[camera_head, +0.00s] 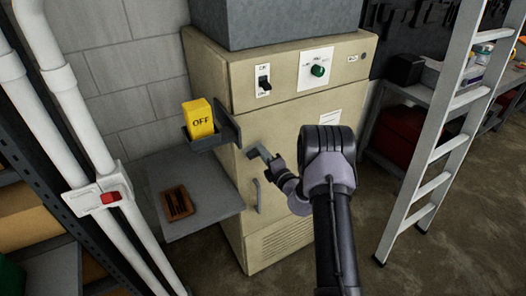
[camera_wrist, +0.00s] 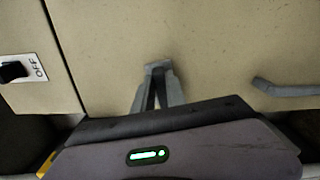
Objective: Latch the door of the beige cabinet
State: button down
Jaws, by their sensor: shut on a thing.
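The beige cabinet (camera_head: 290,85) stands in the middle of the head view. Its door (camera_head: 305,125) looks flush with the front, below the switch panel. My gripper (camera_head: 270,158) is in front of the door's upper left part, with its fingers together on a small grey latch piece (camera_head: 254,151). In the wrist view the fingers (camera_wrist: 158,84) meet at a grey piece (camera_wrist: 158,65) against the beige door (camera_wrist: 210,40). How the latch engages is hidden. A grey pull handle (camera_head: 257,195) is on the door below my gripper; it also shows in the wrist view (camera_wrist: 285,90).
A yellow OFF block (camera_head: 199,118) sits in a grey holder at the cabinet's left. Below it, a grey shelf (camera_head: 165,170) bears a brown slotted block (camera_head: 178,203). White pipes (camera_head: 60,90) stand at left, a ladder (camera_head: 440,140) at right. Floor right of the cabinet is partly clear.

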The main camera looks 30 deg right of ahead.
jog(key=shift+f+m, duration=0.15)
jog(key=shift+m, duration=0.85)
jog(key=shift+p, duration=0.3)
jog(key=c, duration=1.4)
grip_release()
jog(key=shift+o, duration=0.2)
jog(key=s, duration=1.7)
jog(key=shift+s+d, duration=0.2)
jog(key=shift+d, duration=0.1)
